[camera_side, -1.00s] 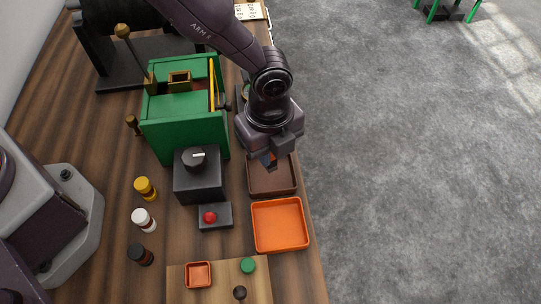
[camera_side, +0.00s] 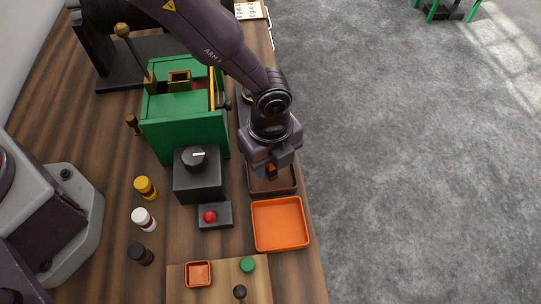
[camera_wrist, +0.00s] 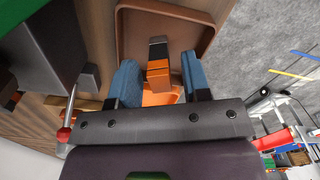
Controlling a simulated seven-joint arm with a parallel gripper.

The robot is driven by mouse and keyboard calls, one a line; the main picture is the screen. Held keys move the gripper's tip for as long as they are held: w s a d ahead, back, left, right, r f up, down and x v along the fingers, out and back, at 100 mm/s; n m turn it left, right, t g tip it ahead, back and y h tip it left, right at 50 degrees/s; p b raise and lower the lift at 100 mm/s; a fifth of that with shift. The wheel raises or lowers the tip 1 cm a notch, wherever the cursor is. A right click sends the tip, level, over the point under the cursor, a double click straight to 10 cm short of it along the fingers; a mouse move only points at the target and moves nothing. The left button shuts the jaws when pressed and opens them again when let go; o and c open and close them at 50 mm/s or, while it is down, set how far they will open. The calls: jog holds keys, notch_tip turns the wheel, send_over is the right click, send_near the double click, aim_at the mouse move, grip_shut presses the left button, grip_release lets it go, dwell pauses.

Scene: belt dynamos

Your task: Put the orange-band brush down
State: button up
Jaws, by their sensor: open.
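The orange-band brush (camera_wrist: 159,72) is a small dark block with an orange band. In the wrist view it sits between the blue finger pads of my gripper (camera_wrist: 160,78), with a narrow gap on each side. My gripper is open around it. The brown tray (camera_wrist: 135,42) is just below, and the brush's dark end lies over its floor. I cannot tell whether the brush touches the tray floor.
An empty orange tray (camera_side: 280,224) lies just in front of the brown tray. To the left are a red button box (camera_side: 222,222), a black knob box (camera_side: 199,182) and a green machine (camera_side: 185,135). The table edge is close on the right.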

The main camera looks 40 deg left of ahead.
notch_tip(320, 180, up, 12)
jog(key=shift+r, duration=0.2)
dwell(0.4)
jog(key=s+a+r+n+t, duration=0.3)
jog(key=a+r+n, duration=0.7)
jog(key=a+r, duration=0.6)
jog(key=s+a+r+n+t, duration=0.2)
jog(key=s+a+r+n, duration=0.1)
jog(key=s+a+n, duration=0.8)
jog(key=shift+s+r+n+t, duration=0.15)
jog(key=shift+s+n+t, duration=0.15)
jog(key=shift+s+n, duration=0.4)
